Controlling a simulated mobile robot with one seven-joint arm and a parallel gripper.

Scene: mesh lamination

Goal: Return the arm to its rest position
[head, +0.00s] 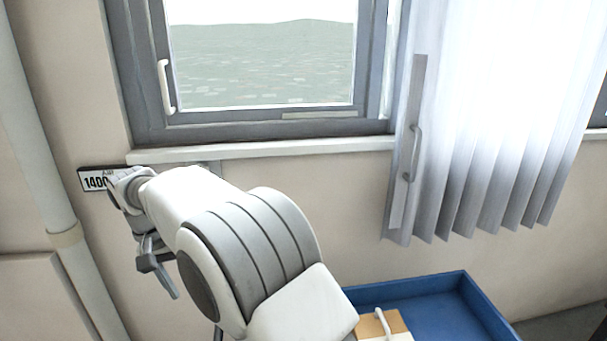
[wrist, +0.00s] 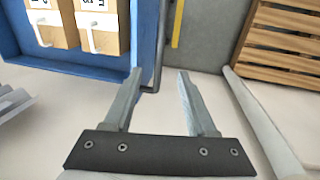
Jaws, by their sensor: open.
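My gripper (wrist: 160,92) is open in the wrist view, with its two grey fingers apart and nothing between them. In the head view my gripper (head: 160,270) hangs at the end of my raised arm, in front of the wall below the window. The arm is bent, its white links filling the lower middle of the picture. The fingers point down there and touch nothing that I can see.
A blue tray (head: 465,292) holds a box with a white handle (head: 385,323); the wrist view shows two such boxes (wrist: 98,28). A wooden slatted piece (wrist: 280,45) lies at right. A window (head: 262,125), a pleated curtain (head: 490,120) and a pipe (head: 40,150) line the wall.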

